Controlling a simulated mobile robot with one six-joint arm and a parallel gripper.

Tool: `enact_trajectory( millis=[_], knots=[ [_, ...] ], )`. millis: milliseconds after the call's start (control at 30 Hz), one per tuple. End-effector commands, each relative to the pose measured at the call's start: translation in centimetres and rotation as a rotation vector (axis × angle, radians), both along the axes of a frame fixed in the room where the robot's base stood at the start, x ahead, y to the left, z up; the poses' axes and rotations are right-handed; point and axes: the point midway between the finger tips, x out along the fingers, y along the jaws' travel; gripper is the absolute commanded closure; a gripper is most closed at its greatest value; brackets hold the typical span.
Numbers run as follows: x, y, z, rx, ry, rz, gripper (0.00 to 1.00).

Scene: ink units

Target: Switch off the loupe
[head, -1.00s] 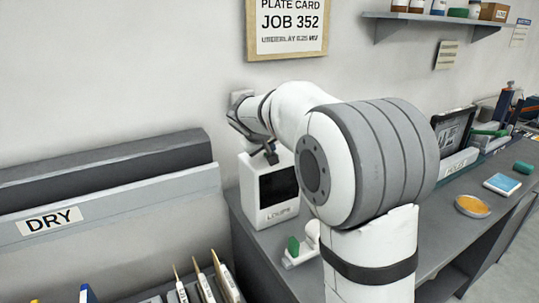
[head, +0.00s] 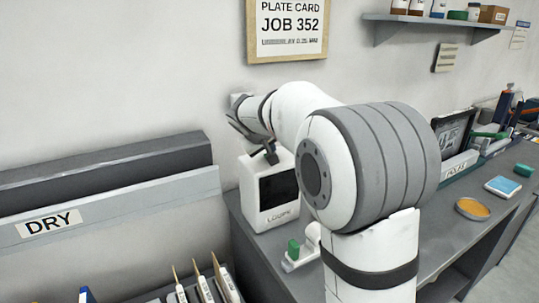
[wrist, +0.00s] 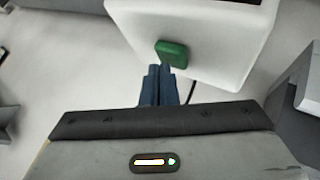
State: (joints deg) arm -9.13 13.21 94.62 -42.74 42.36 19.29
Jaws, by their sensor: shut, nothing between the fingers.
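The loupe (head: 268,190) is a white box with a dark screen and its name on the front, standing on the grey bench near the wall. In the wrist view the white box (wrist: 215,35) carries a green button (wrist: 171,51). My gripper (wrist: 160,68) is shut and empty, its dark blue fingertips right beside the button's lower edge; I cannot tell whether they touch it. In the head view my gripper (head: 270,154) is at the top of the loupe, partly hidden by my arm.
A small white item with a green part (head: 293,249) stands on the bench in front of the loupe. A rack marked DRY (head: 110,205) is at left. An orange dish (head: 472,208) and a blue pad (head: 502,186) lie at right. A shelf (head: 440,27) hangs above.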

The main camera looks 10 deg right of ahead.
Motion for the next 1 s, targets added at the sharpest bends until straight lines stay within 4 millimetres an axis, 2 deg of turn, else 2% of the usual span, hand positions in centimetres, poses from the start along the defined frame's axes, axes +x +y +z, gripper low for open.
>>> enact_trajectory(
  millis=[600,1000],
  knots=[
    [0.0,0.0,5.9,0.001,-0.002,0.0,1.0],
    [0.0,0.0,6.0,0.001,0.0,0.001,1.0]
  ],
)
